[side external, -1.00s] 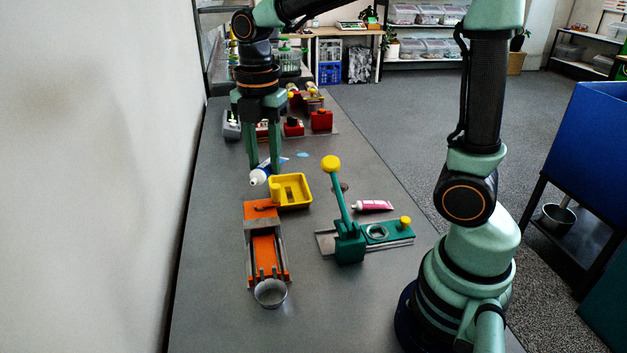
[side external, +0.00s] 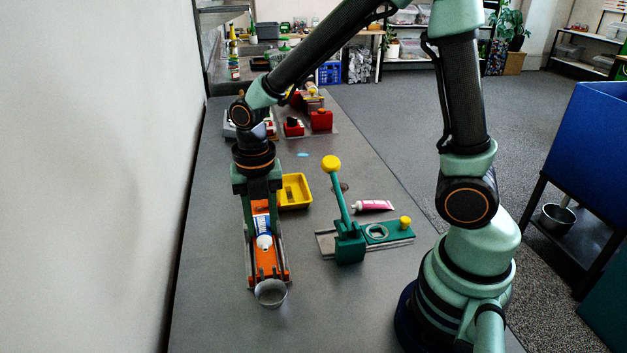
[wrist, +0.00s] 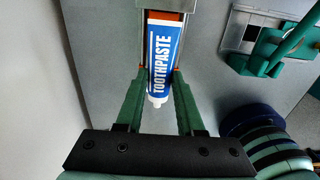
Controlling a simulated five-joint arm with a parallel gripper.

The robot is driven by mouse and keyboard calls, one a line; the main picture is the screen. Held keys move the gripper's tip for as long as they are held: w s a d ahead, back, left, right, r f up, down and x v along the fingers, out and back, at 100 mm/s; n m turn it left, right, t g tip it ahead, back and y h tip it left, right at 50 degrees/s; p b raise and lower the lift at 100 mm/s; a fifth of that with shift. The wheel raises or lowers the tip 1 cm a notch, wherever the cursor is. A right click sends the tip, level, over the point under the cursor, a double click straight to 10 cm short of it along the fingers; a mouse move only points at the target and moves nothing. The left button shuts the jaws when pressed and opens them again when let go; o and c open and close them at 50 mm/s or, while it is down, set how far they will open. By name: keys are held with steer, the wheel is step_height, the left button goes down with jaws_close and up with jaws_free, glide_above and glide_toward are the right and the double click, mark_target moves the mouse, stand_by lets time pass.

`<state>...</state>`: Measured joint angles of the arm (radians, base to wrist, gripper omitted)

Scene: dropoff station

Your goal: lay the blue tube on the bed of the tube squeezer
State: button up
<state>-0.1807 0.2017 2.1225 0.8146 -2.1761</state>
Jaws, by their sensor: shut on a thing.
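The blue toothpaste tube (side external: 264,226), with a white cap, is held over the orange bed of the tube squeezer (side external: 266,262), lengthwise, cap toward the metal cup. In the wrist view the tube (wrist: 164,55) is between the fingers of my gripper (wrist: 161,78), which is shut on it. My gripper (side external: 264,232) points down at the squeezer, its fingers on either side of the tube. I cannot tell whether the tube touches the bed. My gripper hides the squeezer's far end.
A small metal cup (side external: 271,292) stands at the squeezer's near end. A yellow tray (side external: 296,190) is just behind on the right. A green lever press (side external: 350,243) and a pink tube (side external: 373,205) lie further right. The table's front left is clear.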

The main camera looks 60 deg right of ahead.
mark_target(263, 235)
steer(key=shift+f, duration=3.1)
steer(key=o, duration=1)
steer(key=shift+r, duration=0.1)
steer(key=shift+r, duration=3.45)
